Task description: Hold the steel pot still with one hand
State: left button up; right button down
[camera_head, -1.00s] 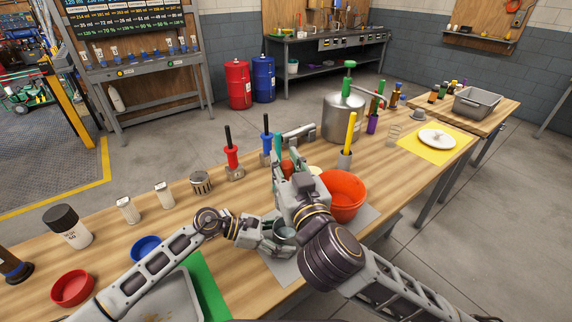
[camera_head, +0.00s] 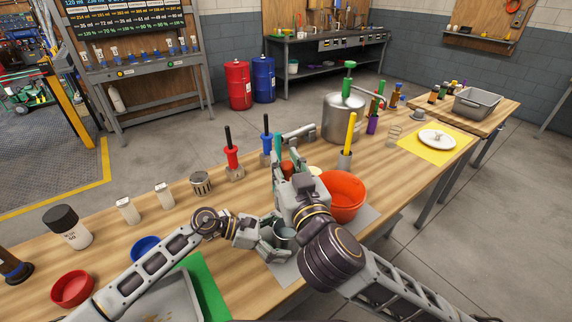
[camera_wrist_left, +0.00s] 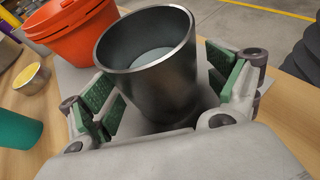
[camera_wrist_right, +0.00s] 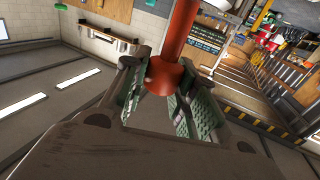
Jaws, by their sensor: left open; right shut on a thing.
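The steel pot (camera_head: 285,236), a small dark metal cup, stands on the grey mat. The left wrist view shows the pot (camera_wrist_left: 148,70) with its wide mouth up and a pale round surface inside. My left gripper (camera_head: 282,241) is open, with one green-padded finger on each side of the pot; gaps show between pads and wall in the left wrist view (camera_wrist_left: 165,95). My right gripper (camera_head: 286,168) is raised just beyond the pot and is shut on a red rod with a collar (camera_wrist_right: 167,76). Its wrist hides part of the mat.
An orange bucket (camera_head: 345,196) stands close right of the pot. A green mat (camera_head: 208,290) with a grey tray (camera_head: 168,305) lies to the left. Red (camera_head: 232,158) and blue (camera_head: 266,137) handled tools stand behind. A large steel tank (camera_head: 342,120) is farther back.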

pick_arm(q)
jog(key=shift+v, duration=5.7)
jog(key=shift+s, duration=0.1)
